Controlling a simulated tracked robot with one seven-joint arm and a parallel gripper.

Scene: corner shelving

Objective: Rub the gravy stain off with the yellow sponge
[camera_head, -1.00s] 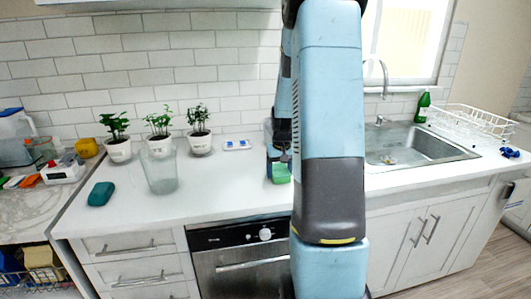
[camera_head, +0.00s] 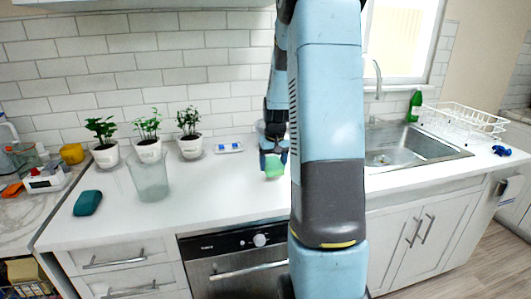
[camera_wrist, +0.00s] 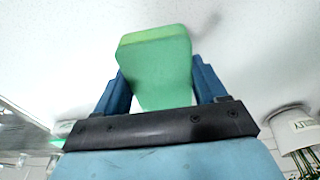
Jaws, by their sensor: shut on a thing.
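My gripper (camera_head: 274,160) is over the white countertop (camera_head: 225,190), left of my arm's upper links. It is shut on a green sponge (camera_head: 275,169). In the wrist view the sponge (camera_wrist: 155,62) is a block with a lighter yellow-green edge, held between the two blue fingers. I see no plainly yellow sponge. A dark teal sponge-like block (camera_head: 88,203) lies at the counter's left end. I cannot make out a gravy stain; the wrist view shows only a faint grey smudge or shadow beside the sponge. My arm hides part of the counter.
A clear glass container (camera_head: 150,178) stands left of my gripper. Three potted plants (camera_head: 149,150) and a small white tray (camera_head: 229,147) line the wall. A sink (camera_head: 405,149), a green bottle (camera_head: 415,106) and a dish rack (camera_head: 462,120) are right. Counter between glass and gripper is clear.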

